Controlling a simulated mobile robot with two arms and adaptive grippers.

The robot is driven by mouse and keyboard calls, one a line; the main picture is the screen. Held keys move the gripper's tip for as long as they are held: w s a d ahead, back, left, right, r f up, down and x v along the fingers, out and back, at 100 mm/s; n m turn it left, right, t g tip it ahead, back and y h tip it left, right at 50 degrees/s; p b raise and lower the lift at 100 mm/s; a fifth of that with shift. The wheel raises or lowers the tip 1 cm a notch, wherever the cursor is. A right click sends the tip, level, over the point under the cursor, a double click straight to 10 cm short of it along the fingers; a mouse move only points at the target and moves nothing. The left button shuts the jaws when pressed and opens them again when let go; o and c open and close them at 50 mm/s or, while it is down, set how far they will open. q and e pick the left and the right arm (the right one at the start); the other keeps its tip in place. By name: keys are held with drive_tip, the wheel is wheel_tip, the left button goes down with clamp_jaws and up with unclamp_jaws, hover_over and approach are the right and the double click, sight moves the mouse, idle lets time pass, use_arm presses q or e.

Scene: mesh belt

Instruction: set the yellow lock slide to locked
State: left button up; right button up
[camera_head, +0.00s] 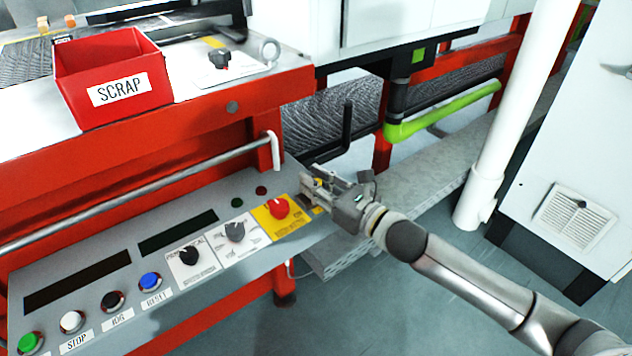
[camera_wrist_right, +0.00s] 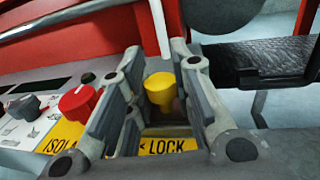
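The yellow lock slide's knob (camera_wrist_right: 160,88) stands upright between the two fingers of my right gripper (camera_wrist_right: 158,95) in the right wrist view. The fingers are apart, with a visible gap on the knob's left; on its right the finger is close, and I cannot tell if it touches. A yellow label reading "LOCK" (camera_wrist_right: 167,146) lies in front of the knob. In the head view my right gripper (camera_head: 312,184) is over the right end of the grey control panel and mostly hides the slide. My left gripper is not in view.
A red rotary switch (camera_head: 278,206) on a yellow plate sits just left of my right gripper. Black selector knobs (camera_head: 235,231) and push buttons (camera_head: 150,281) run along the panel. A metal rail (camera_head: 140,190) and a red SCRAP bin (camera_head: 112,80) are behind.

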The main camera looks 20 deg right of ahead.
sight(301, 201)
clamp_jaws()
drive_tip(key=shift+s+a, duration=0.15)
drive_tip(key=shift+a, duration=0.25)
drive_tip(key=a, duration=0.1)
drive_tip(key=s+a+p, duration=0.1)
drive_tip(key=shift+a, duration=0.3)
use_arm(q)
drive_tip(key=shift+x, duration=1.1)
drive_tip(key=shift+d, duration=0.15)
use_arm(e)
drive_tip(key=shift+a, duration=0.1)
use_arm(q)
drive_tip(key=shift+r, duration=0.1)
use_arm(e)
drive_tip(key=o, duration=0.7)
unclamp_jaws()
